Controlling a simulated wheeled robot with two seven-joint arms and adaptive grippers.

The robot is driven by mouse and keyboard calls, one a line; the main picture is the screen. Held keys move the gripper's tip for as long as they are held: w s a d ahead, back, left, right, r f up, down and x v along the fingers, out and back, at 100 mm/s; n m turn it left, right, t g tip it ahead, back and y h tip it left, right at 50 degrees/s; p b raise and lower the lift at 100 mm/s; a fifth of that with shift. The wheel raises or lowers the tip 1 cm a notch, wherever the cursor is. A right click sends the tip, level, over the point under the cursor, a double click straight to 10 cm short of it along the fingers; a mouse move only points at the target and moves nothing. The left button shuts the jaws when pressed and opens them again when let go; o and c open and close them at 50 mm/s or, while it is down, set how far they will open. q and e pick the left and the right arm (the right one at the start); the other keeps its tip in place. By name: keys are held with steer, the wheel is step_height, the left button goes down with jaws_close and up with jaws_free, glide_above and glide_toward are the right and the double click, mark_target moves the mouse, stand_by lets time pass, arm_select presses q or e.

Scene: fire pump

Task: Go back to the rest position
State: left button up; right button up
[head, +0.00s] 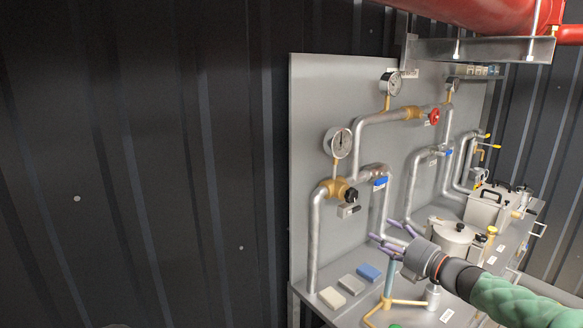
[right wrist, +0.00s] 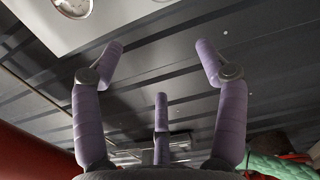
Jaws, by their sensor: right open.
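My right gripper (head: 388,244) reaches in from the lower right in the head view, on a green-sleeved arm. Its purple fingers are spread and hold nothing. It shows in front of the pump panel (head: 330,90), over the left part of the bench. My left gripper is not in the head view.
Pipes with gauges (head: 338,142), a red valve (head: 434,117) and a blue valve handle (head: 381,181) line the panel. A red pipe (head: 480,14) runs overhead. The dark wall (head: 130,160) at left is clear.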

steer(key=w+a+f+m+h, duration=0.1)
steer(key=a+f+m, duration=0.1)
steer(key=f+m, duration=0.5)
steer(key=w+a+f+m+h, duration=0.2)
steer(key=f+m, duration=0.1)
steer(key=f, duration=0.9)
steer(key=s+a+f+m+g+h, duration=0.15)
steer(key=s+f+m, duration=0.3)
steer(key=f, duration=0.55)
steer(key=s+a+f+m+g+h, duration=0.1)
steer(key=s+a+f+m+g, duration=0.15)
steer(key=f+m, duration=0.45)
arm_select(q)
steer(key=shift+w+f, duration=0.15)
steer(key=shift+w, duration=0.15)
arm_select(e)
steer(key=s+a+f+m+g, duration=0.2)
steer(key=s+f+g, duration=0.1)
steer(key=s+f, duration=0.4)
steer(key=s+a+f+m+g+h, duration=0.1)
steer(key=s+f, duration=0.6)
steer(key=s, duration=0.7)
steer(key=s+a+f+m+g, duration=0.3)
steer(key=s+f+m+g, duration=0.2)
steer(key=s, duration=0.6)
steer(key=shift+a+f+g, duration=0.3)
steer(key=shift+f+g, duration=0.2)
steer(key=shift+f, duration=0.45)
